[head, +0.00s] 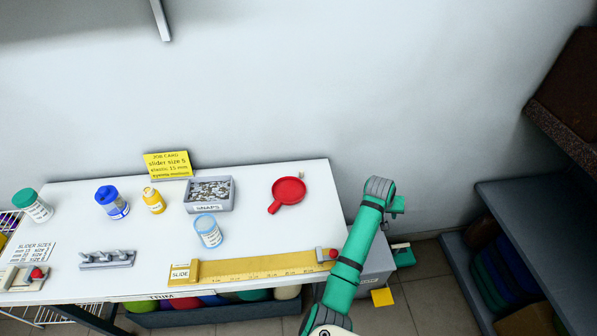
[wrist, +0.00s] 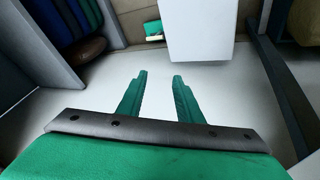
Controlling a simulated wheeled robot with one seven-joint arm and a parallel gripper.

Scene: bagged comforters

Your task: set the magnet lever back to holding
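No lever is labelled as the magnet lever. A grey block with a red knob (head: 333,254) sits at the right end of the yellow ruler (head: 255,266) on the white table. Another red knob (head: 36,273) is on a small fixture at the table's far left; I cannot tell which one is the magnet lever, nor read its setting. My gripper (head: 398,204) is beyond the table's right edge, away from both knobs.
The table (head: 150,220) holds a red pan (head: 287,194), a snaps tray (head: 210,207), jars and a yellow job card (head: 168,164). A grey box (head: 374,267) stands by its right end. A dark shelf unit (head: 520,205) is at right. Floor between is partly clear.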

